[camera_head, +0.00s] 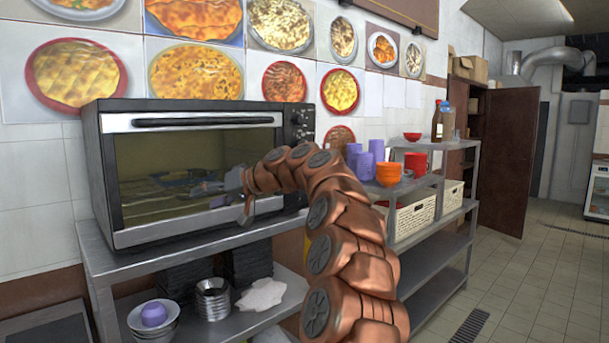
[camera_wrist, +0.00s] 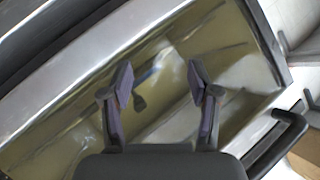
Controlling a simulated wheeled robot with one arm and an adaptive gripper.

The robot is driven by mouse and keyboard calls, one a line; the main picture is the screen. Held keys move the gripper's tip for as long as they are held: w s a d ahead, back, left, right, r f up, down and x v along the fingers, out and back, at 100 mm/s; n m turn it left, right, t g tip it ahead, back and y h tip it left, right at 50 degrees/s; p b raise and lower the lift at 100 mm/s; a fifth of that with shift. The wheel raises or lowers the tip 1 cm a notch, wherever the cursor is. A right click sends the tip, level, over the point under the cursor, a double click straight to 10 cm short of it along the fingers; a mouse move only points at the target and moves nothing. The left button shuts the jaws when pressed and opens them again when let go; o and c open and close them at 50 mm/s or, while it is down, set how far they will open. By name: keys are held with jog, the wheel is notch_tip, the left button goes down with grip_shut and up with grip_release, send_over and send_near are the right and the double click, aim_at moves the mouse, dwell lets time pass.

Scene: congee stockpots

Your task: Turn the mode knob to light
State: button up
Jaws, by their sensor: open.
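The oven (camera_head: 190,115) is a black and steel countertop oven with a wide glass door, closed. Its dark control panel (camera_head: 299,130) at the right side carries several small knobs (camera_head: 297,118); I cannot tell which one is the mode knob, nor read any marking. My gripper (camera_head: 212,188) is in front of the lower right part of the door glass, left of and below the knobs. In the wrist view my gripper (camera_wrist: 160,80) is open and empty, its two fingers apart before the shiny glass door (camera_wrist: 155,60). No knob is clearly seen there.
The oven stands on a steel shelf unit (camera_head: 215,245) with bowls and dark trays below. Right of it, another shelf holds purple cups (camera_head: 365,165), orange bowls (camera_head: 388,173) and white baskets (camera_head: 415,215). Open tiled floor (camera_head: 525,285) lies at the right.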

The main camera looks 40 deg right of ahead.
jog(key=s+d+r+m+t+h+b, duration=0.1)
jog(key=s+d+r+t+h+b, duration=0.2)
jog(key=d, duration=1.3)
jog(key=s+d+m+t+h, duration=0.1)
jog(key=s+d+t+h, duration=0.3)
jog(key=d, duration=1.2)
jog(key=w+g+h+p, duration=0.1)
jog(key=w+p, duration=0.2)
jog(key=w, duration=0.4)
jog(key=shift+w+d, duration=0.2)
jog(key=shift+w, duration=0.1)
jog(key=c, duration=1.2)
jog(key=shift+o, duration=0.2)
